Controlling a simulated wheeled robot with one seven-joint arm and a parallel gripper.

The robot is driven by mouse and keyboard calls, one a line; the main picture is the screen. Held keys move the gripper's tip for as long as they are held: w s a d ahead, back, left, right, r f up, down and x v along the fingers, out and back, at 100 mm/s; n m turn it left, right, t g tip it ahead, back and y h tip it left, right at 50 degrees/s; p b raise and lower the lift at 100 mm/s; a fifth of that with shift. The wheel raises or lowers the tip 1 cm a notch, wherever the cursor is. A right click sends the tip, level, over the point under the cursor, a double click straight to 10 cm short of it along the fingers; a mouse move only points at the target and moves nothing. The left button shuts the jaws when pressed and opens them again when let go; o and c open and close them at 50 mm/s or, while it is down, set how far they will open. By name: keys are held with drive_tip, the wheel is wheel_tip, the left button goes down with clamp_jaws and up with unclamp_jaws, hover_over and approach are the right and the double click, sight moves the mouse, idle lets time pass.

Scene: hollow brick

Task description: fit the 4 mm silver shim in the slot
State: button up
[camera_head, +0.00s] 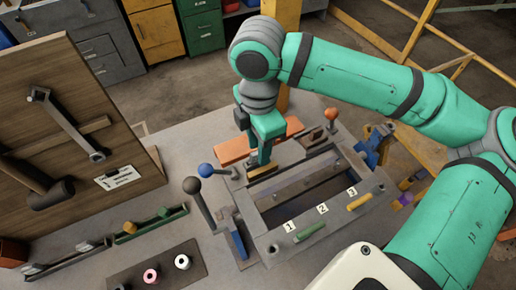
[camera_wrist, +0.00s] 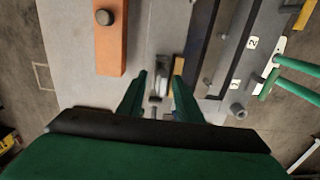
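The grey mould frame (camera_head: 268,222) lies on the bench, with tags 1, 2 and 3 along its near edge. A green bar (camera_head: 310,232) sits by tag 1 and a yellow bar (camera_head: 360,202) by tag 3; no coloured bar shows by tag 2 (camera_wrist: 252,43). My gripper (camera_head: 262,160) points down at the frame's far left edge. In the wrist view its two green fingers (camera_wrist: 160,76) stand apart. A small silver-grey piece (camera_wrist: 161,80) shows between them, with gaps beside it; I cannot tell if it is the 4 mm shim. A yellowish strip (camera_wrist: 179,68) is close by the right finger.
An orange block (camera_wrist: 112,38) lies behind the gripper. Levers with a dark knob (camera_head: 192,185) and a blue knob (camera_head: 206,170) stand left of the frame. Racks with small pieces (camera_head: 130,228) and a tool board (camera_head: 70,120) are farther left.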

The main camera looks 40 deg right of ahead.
wheel_tip(320, 180, up, 9)
drive_tip(key=shift+w, duration=0.15)
drive_tip(key=shift+f, duration=0.15)
idle(0.6)
